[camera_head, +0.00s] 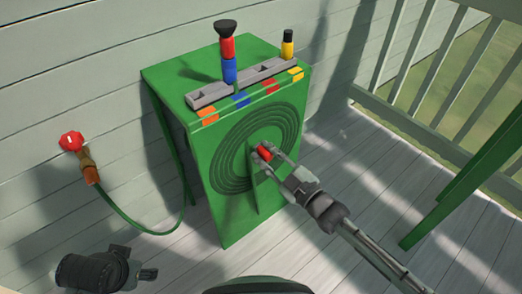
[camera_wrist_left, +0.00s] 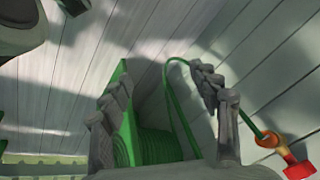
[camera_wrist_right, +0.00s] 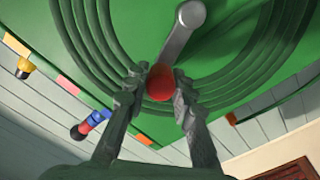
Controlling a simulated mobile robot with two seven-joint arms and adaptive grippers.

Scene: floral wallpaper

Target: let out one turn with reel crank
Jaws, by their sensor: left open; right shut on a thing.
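The green hose reel box (camera_head: 218,200) stands on the deck against the wall, with coiled rings on its front face. The red crank knob (camera_head: 264,152) sits near the centre of the rings. My right gripper (camera_head: 268,156) is shut on the knob. In the right wrist view, the knob (camera_wrist_right: 161,83) lies between the two fingers, and the grey crank arm (camera_wrist_right: 183,32) runs from it up and to the right. My left gripper (camera_wrist_left: 163,95) is open and apart from the box; the green hose (camera_wrist_left: 178,100) shows beyond its fingers.
A red-handled tap (camera_head: 72,142) on the wall feeds the hanging green hose (camera_head: 160,232). Nozzles (camera_head: 228,55) stand in a grey rack (camera_head: 210,95) on the box top, above coloured labels. A railing (camera_head: 430,125) and a green post are at the right.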

